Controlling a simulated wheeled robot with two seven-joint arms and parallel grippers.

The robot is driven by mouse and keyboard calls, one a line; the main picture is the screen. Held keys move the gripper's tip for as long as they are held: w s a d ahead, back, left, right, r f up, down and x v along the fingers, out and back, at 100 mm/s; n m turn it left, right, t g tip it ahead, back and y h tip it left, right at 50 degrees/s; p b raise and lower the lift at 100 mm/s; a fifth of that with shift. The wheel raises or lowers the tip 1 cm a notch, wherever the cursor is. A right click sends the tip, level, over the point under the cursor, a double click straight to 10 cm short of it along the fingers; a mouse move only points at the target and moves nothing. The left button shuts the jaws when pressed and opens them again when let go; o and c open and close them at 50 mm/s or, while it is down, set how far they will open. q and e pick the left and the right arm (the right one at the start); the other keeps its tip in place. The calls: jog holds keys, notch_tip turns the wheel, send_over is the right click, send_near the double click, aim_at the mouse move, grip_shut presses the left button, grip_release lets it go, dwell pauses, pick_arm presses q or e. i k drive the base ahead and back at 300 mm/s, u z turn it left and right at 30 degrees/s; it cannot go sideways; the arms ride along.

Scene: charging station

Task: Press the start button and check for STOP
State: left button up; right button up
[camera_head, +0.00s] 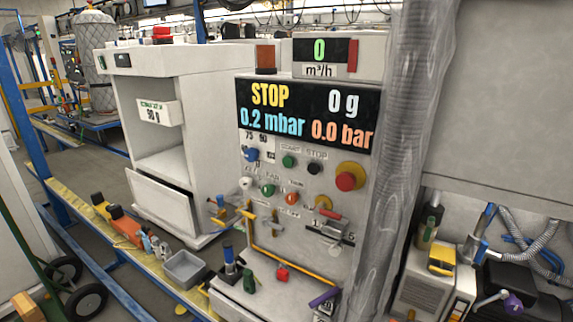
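The control panel (250,168) stands in the middle of the head view, on the front of a grey machine. Its black display (305,112) reads STOP in yellow, with 0 g, 0.2 mbar and 0.0 bar beside and below it. A smaller display above it (319,50) shows 0 m³/h. A green button (289,160) sits under the START label, and a black button (314,168) is to its right under the STOP label. A large red button on a yellow base (346,181) is farther right. Neither gripper is in view.
A translucent ribbed hose (403,130) runs down the panel's right side. A white cabinet with an open compartment (165,115) stands to the left. A grey bin (184,269) and tools lie at the lower left. A cart wheel (86,302) is at the bottom left.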

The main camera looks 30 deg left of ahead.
aim_at(288, 162)
jog(key=z, duration=2.55)
jog(key=k, duration=1)
jog(key=u, duration=1.75)
jog(key=i, duration=0.5)
jog(key=u, duration=0.05)
